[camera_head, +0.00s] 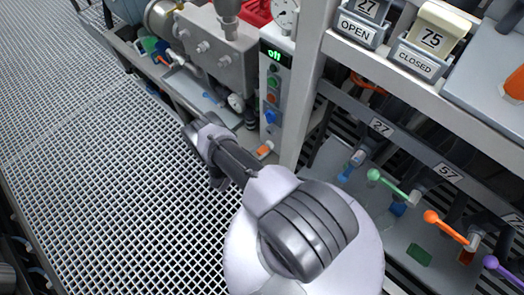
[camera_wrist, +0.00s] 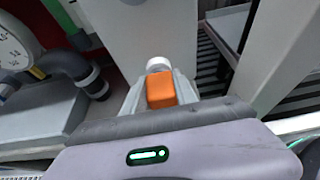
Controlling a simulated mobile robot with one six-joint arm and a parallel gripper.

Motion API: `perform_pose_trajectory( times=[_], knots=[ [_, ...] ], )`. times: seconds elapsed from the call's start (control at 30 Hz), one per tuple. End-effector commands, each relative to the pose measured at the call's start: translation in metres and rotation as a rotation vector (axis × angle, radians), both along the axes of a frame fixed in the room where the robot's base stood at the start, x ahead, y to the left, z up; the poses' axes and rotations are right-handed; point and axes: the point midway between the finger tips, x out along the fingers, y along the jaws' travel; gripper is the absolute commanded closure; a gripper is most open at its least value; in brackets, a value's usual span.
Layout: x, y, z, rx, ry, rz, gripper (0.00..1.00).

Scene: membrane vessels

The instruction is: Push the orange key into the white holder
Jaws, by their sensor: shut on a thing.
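The orange key (camera_wrist: 161,90) is a blocky piece between the two pale fingers of my gripper (camera_wrist: 160,92) in the wrist view. My gripper is shut on it. A white round piece (camera_wrist: 158,64), which looks like the white holder, lies straight beyond the key's far end. I cannot tell whether the key touches it or how far it is inside. In the head view, an orange piece (camera_head: 264,150) shows low by the foot of the control panel, just past my arm. My fingers are not clearly visible there.
The control panel (camera_head: 275,98) with an "off" display stands upright behind the key. Dark pipework and a gauge (camera_wrist: 12,50) are close on the left in the wrist view. A rack with coloured valve handles (camera_head: 388,184) is to the right. Grated floor (camera_head: 110,170) is clear at left.

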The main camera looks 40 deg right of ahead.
Motion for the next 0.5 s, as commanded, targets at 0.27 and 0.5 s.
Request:
perform_pose_trajectory(
  times=[0.27, 0.5],
  knots=[
    [0.0001, -0.0013, 0.0000, 0.000, 0.000, 0.000, 0.41],
    [0.0001, -0.0001, 0.0007, 0.000, 0.001, 0.000, 0.41]
  ],
)
